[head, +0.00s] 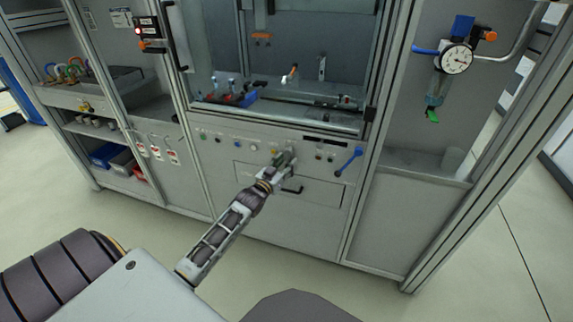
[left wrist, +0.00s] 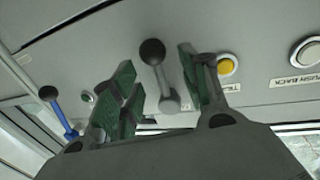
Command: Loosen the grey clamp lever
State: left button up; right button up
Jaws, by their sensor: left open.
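The grey clamp lever (left wrist: 158,72) has a black ball knob and a grey round base on the panel. In the left wrist view it stands between the two green-padded fingers of my left gripper (left wrist: 155,88), with a gap on both sides. The gripper is open, and its fingers reach the panel area around the lever. In the head view my left gripper (head: 284,160) is at the control panel of the machine and hides the grey lever. My right gripper is not in view.
A blue lever (head: 349,161) is on the same panel, right of the gripper; it also shows in the left wrist view (left wrist: 62,115). A yellow button (left wrist: 226,67) and a white push button (left wrist: 306,52) are nearby. A drawer handle (head: 292,190) is just below the gripper.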

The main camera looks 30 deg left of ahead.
pick_arm(q)
jog(key=shift+w, duration=0.35)
grip_shut()
dwell(0.6)
